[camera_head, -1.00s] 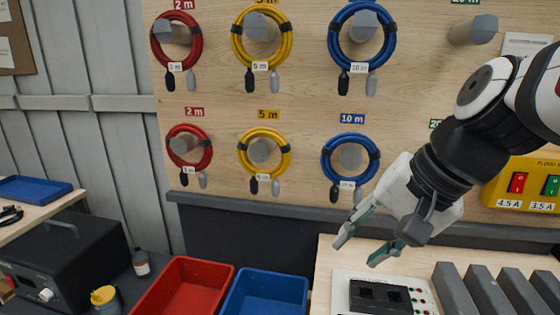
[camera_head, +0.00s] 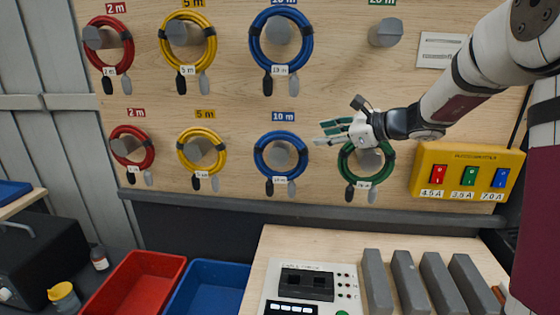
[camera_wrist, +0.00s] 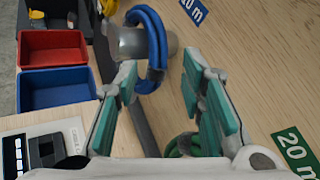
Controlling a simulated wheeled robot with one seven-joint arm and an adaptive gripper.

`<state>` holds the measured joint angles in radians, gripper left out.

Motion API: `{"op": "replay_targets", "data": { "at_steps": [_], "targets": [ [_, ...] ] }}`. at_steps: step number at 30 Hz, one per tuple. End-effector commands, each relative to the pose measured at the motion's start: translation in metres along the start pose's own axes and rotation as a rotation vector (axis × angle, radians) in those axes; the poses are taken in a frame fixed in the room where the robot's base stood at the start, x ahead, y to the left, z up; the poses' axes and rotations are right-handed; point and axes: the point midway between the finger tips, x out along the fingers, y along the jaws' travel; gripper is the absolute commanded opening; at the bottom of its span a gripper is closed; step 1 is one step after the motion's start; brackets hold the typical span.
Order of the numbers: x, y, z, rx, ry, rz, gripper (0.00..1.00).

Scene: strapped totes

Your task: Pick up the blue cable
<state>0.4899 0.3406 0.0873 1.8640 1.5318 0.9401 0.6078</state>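Two blue cable coils hang on grey pegs on the wooden board in the head view, an upper one (camera_head: 308,40) and a smaller lower one (camera_head: 259,155), each under a blue label. My gripper (camera_head: 322,133) is open and empty, just right of the lower coil, with its fingertips pointing left. In the wrist view my gripper (camera_wrist: 160,75) has its two green-padded fingers spread. A blue coil (camera_wrist: 157,45) around a peg shows ahead of and between the fingertips, with no clear contact. Its far side is partly hidden by the peg.
A green coil (camera_head: 345,165) hangs below my wrist. Red (camera_head: 151,152) and yellow (camera_head: 222,155) coils hang to the left. A yellow switch box (camera_head: 467,172) is at the right. Red (camera_head: 140,280) and blue (camera_head: 205,290) bins and a cable checker (camera_head: 310,285) are below.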

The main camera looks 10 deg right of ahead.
Motion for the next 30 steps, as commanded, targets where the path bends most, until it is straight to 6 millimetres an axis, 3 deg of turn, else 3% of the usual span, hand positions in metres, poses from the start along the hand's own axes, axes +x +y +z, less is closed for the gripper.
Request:
{"op": "replay_targets", "data": {
  "at_steps": [4, 14, 21, 30],
  "targets": [
    [0.027, 0.001, 0.000, -0.001, 0.000, 0.003, 0.36],
    [0.053, 0.003, 0.001, -0.002, 0.000, 0.003, 0.36],
    [0.086, 0.005, 0.000, -0.003, 0.000, 0.003, 0.36],
    [0.096, 0.004, 0.000, -0.003, 0.002, 0.000, 0.36]
  ]
}}
